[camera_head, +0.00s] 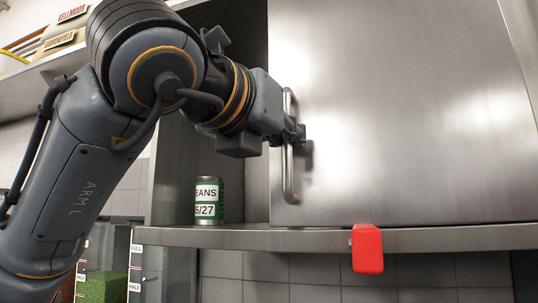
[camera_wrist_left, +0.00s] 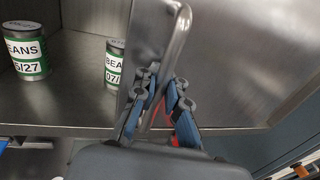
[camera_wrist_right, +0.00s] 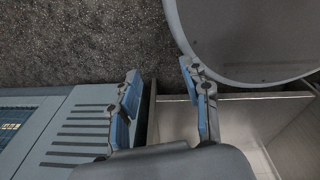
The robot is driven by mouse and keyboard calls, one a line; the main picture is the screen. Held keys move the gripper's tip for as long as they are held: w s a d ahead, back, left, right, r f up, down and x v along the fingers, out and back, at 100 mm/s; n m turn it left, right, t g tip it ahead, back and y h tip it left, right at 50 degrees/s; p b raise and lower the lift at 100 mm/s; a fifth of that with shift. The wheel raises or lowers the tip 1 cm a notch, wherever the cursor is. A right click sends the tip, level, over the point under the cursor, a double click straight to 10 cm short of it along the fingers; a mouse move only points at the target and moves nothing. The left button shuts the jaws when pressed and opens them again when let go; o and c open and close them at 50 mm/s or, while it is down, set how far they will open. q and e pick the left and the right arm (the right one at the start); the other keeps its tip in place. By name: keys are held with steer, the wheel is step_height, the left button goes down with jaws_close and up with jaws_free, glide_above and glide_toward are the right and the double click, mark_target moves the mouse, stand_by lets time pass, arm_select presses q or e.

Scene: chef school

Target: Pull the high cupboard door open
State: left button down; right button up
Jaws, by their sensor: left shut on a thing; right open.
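The high cupboard door (camera_head: 400,120) is a large brushed steel panel, also in the left wrist view (camera_wrist_left: 245,65). Its vertical bar handle (camera_head: 289,178) is near its left edge. My left gripper (camera_head: 293,132) is shut on this handle; the left wrist view shows both fingers (camera_wrist_left: 166,84) around the bar (camera_wrist_left: 176,38). Left of the door, the cupboard's inside is visible, with a green-and-white bean can (camera_head: 208,202). A second can (camera_wrist_left: 115,62) is partly hidden by the door. My right gripper (camera_wrist_right: 160,76) is open and empty, seen only in the right wrist view.
A steel shelf edge (camera_head: 460,238) runs below the door, with a red block-like piece (camera_head: 367,248) on its front. Open shelving with several items is at the left. Below my right gripper are a round grey rim (camera_wrist_right: 245,82), a speckled surface (camera_wrist_right: 75,40) and a slatted panel (camera_wrist_right: 85,130).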

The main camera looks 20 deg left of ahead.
mark_target(341, 137)
arm_select(q)
steer(key=d, duration=0.4)
steer(key=shift+s+d+f+b, duration=0.15)
steer(key=shift+d+b, duration=0.1)
steer(key=shift+b, duration=0.05)
steer(key=shift+d, duration=0.95)
steer(key=shift+a, duration=0.1)
steer(key=c, duration=1.7)
jaws_free()
steer(key=shift+s, duration=0.1)
steer(key=shift+s+a, duration=0.1)
steer(key=shift+s, duration=0.1)
steer(key=shift+r, duration=0.2)
steer(key=v, duration=1.2)
arm_select(e)
steer(key=shift+a+f, duration=0.2)
steer(key=shift+a, duration=0.45)
steer(key=shift+a+f, duration=0.2)
steer(key=shift+a, duration=0.4)
steer(key=shift+a, duration=0.1)
